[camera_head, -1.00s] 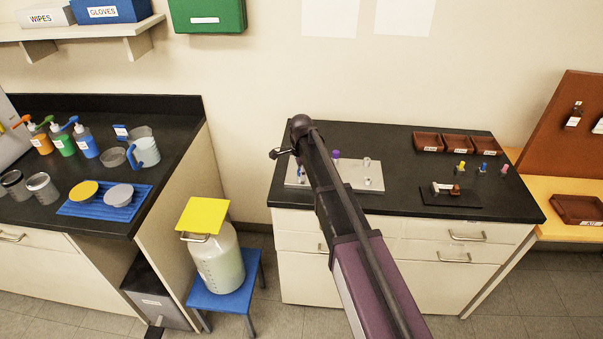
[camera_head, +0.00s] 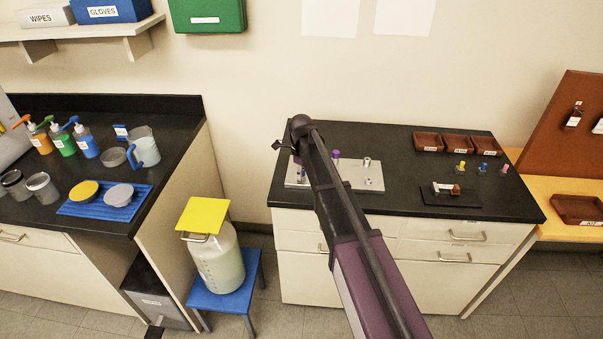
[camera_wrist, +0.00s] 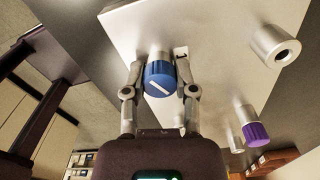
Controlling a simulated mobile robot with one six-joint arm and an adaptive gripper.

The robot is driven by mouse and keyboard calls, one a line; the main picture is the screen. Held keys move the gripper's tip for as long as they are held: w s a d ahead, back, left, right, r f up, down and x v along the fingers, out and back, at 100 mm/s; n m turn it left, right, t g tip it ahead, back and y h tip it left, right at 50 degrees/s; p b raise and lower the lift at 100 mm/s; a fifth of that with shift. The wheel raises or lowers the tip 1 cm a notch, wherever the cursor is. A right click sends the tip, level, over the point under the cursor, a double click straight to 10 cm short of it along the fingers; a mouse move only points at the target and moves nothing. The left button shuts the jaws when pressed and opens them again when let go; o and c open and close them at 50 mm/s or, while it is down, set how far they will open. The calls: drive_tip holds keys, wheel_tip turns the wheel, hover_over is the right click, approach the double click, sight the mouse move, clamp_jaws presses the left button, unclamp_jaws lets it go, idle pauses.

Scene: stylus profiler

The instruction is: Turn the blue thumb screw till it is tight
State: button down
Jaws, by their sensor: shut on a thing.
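The blue thumb screw (camera_wrist: 160,75) shows in the wrist view with a white line running diagonally across its round head. It sits at a silver collar on the pale plate (camera_wrist: 205,30). My gripper (camera_wrist: 159,82) is shut on it, one finger on each side of the head. In the head view, the pale plate (camera_head: 350,175) lies on the black counter. There my dark arm covers part of the plate and most of my gripper. How far the screw is seated is hidden.
A purple-headed screw (camera_wrist: 255,133) and a hollow silver post (camera_wrist: 275,48) stand on the same plate close by. The counter's right side holds brown trays (camera_head: 470,146), a dark mat (camera_head: 435,197) and several small coloured screws (camera_head: 482,168).

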drive_tip(key=m, duration=0.4)
drive_tip(key=shift+m, duration=2.6)
drive_tip(key=c, duration=0.6)
unclamp_jaws()
drive_tip(key=shift+n, duration=0.3)
